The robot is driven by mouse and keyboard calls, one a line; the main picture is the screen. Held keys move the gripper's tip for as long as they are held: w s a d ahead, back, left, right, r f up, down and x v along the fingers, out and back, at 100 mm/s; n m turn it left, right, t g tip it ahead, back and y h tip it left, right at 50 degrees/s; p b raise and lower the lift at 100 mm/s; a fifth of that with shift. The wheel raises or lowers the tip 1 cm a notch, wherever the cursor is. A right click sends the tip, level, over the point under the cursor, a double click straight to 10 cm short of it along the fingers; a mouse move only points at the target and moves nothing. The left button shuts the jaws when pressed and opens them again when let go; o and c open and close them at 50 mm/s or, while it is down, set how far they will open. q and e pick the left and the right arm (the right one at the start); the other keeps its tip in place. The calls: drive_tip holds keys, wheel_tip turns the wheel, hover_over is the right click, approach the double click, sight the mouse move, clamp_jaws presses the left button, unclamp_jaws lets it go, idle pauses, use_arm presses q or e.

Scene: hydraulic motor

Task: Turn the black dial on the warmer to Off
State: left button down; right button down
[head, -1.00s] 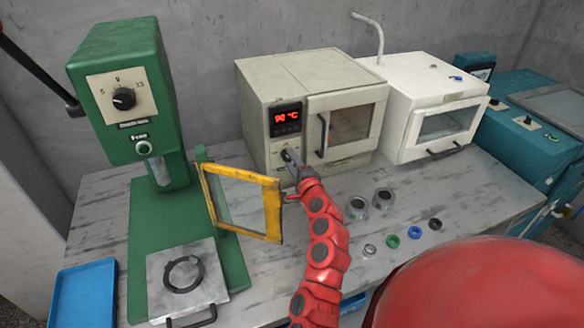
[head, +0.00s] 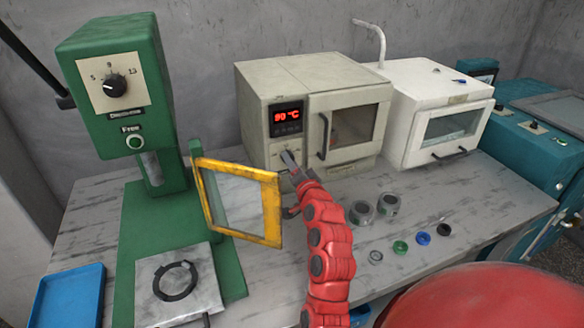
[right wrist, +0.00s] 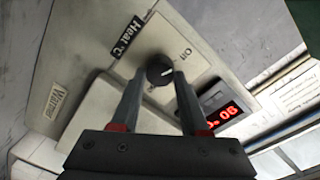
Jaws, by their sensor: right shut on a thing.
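The warmer (head: 285,88) is the beige oven at the back of the bench, with a red display (head: 286,115) reading about 90 °C. Its black dial (right wrist: 159,69) shows in the right wrist view, below the "Heat °C" label. The dial's pale mark points right and slightly up, roughly toward a small printed word that looks like "Off". My right gripper (right wrist: 162,80) is shut on the dial, one finger on each side. In the head view the right gripper (head: 288,159) is at the warmer's lower front panel, and its fingers hide the dial. My left gripper is not in view.
A yellow-framed guard (head: 270,209) on the green press (head: 120,95) stands just left of my right arm. A white oven (head: 405,80) stands right of the warmer. Several small rings and fittings (head: 400,246) lie on the bench right of the arm.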

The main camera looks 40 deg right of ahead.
idle(0.3)
drive_tip(key=shift+c, duration=2.1)
unclamp_jaws()
drive_tip(key=shift+s, duration=0.1)
drive_tip(key=p+v, duration=0.7)
drive_tip(key=v, duration=1)
drive_tip(key=shift+p, duration=0.35)
drive_tip(key=shift+s+a, duration=0.1)
drive_tip(key=shift+a, duration=0.05)
